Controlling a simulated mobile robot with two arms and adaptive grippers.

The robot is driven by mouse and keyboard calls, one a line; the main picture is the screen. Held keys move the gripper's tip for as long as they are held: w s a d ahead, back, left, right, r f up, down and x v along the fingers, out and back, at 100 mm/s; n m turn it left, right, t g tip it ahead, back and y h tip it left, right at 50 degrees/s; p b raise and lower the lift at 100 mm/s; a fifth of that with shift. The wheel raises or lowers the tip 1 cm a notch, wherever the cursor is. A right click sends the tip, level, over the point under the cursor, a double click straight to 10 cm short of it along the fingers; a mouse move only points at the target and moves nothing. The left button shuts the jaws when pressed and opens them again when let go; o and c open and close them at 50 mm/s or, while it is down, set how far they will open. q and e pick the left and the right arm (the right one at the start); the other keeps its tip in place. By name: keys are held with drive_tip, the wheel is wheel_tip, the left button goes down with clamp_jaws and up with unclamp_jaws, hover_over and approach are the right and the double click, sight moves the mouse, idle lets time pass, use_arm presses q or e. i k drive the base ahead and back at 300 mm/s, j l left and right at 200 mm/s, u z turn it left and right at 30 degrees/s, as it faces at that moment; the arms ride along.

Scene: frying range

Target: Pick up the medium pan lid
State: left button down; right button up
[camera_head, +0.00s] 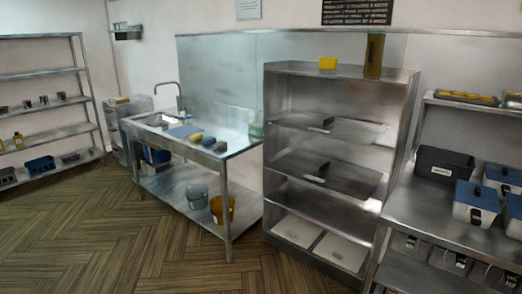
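A steel shelf rack (340,90) stands right of the middle. Its upper shelf holds a flat grey metal piece (352,131) that looks like a pan lid. The shelf below holds another flat grey lid-like piece (345,178). Two pale flat lids with small handles lie side by side at the bottom, a left one (290,231) and a right one (333,252). I cannot tell which of these is the medium pan lid. Neither of my grippers shows in the head view.
A steel counter (425,214) with bins stands at right. The wooden floor (110,235) is clear in front.

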sight(349, 181)
drive_tip(key=i, duration=0.75)
drive_tip(key=i+j+z, duration=0.15)
drive_tip(key=i, duration=1.4)
drive_tip(key=i+j+z, duration=0.1)
drive_tip(key=i, duration=0.65)
